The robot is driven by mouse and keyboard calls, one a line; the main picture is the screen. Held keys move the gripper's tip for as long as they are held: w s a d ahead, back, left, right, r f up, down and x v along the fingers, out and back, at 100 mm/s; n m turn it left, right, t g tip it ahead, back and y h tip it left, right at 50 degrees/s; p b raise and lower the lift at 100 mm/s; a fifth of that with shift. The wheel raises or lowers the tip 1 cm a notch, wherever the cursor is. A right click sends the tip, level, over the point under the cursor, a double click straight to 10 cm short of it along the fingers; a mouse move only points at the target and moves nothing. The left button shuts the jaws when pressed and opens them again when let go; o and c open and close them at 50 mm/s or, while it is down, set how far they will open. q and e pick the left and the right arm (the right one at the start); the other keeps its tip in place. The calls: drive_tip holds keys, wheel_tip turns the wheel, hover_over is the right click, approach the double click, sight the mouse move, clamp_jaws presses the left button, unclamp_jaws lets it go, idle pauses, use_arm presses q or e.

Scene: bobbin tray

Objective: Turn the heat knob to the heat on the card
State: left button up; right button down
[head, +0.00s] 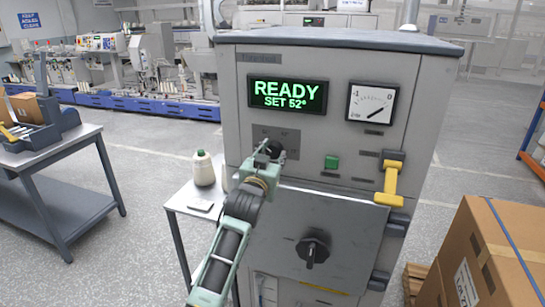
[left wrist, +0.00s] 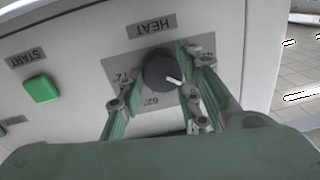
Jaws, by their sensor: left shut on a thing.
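The dark round heat knob (left wrist: 160,68) sits on a grey plate under the label HEAT in the left wrist view. Its white pointer mark points to the lower right of that picture. My left gripper (head: 270,155) reaches the machine's front panel, and its fingers (left wrist: 160,82) stand on both sides of the knob, shut on it. In the head view, the gripper and arm cover part of the knob. The green display (head: 288,96) reads READY, SET 52°. A small white card-like piece (head: 200,205) lies on the side table; its writing is unreadable. My right gripper is not in view.
A dial gauge (head: 371,103), green START button (head: 331,161) and yellow handle (head: 390,184) are on the machine front. A black door knob (head: 312,249) is lower down. A cardboard box (head: 485,255) is at right.

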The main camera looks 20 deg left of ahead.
use_arm(q)
drive_tip(key=c, duration=0.4)
drive_tip(key=shift+o, duration=0.2)
drive_tip(key=m, duration=0.2)
drive_tip(key=shift+m+p, duration=0.3)
drive_tip(key=shift+m, duration=0.1)
drive_tip(key=shift+f+m, duration=0.15)
drive_tip(key=shift+m, duration=0.55)
drive_tip(key=shift+d, duration=0.1)
drive_tip(key=o, duration=1.1)
drive_tip(key=shift+d, duration=0.1)
drive_tip(key=shift+c, duration=0.2)
drive_tip(key=shift+s, duration=0.1)
